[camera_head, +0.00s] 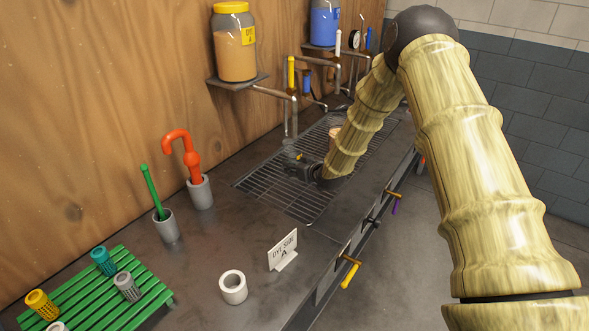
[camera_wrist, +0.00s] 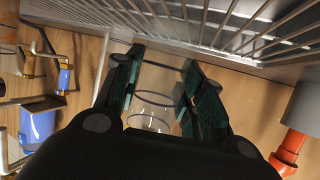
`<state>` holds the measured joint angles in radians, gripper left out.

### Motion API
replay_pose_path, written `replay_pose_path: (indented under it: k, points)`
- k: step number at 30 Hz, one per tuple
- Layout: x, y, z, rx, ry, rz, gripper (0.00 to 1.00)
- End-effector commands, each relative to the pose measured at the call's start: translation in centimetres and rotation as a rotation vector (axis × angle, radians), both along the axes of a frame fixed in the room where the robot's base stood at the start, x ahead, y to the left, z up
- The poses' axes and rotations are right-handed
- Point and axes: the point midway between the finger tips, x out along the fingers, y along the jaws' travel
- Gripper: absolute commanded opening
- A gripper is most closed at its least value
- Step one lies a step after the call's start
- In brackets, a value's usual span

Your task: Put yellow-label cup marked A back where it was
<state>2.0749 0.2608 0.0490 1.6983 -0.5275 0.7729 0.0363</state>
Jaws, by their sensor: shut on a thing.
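My gripper (camera_head: 305,167) is low over the metal grate (camera_head: 268,184), left of my forearm. In the wrist view my gripper (camera_wrist: 162,60) is shut on a clear, see-through cup (camera_wrist: 152,98), with a dark green pad on either side. No label or letter shows on this cup, and it looks empty.
A peach-coloured object (camera_head: 335,131) is partly hidden behind my arm. A yellow-label jar marked A (camera_head: 236,50) and a blue jar (camera_head: 324,22) stand above taps. A red-handled holder (camera_head: 200,193), a "Dye Side A" sign (camera_head: 283,250) and a white cylinder (camera_head: 233,288) are nearer.

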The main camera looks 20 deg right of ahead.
Motion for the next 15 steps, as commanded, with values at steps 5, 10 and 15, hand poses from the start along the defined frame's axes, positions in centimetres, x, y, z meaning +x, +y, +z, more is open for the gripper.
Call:
replay_pose_path:
  k: [5, 10, 15]
  points:
    - [0.0, 0.0, -1.5, 0.000, 0.000, 0.000, 0.10]
    - [0.0, 0.0, -2.1, 0.001, -0.002, 0.000, 0.10]
    - [0.0, 0.0, -2.1, 0.001, -0.002, 0.000, 0.10]
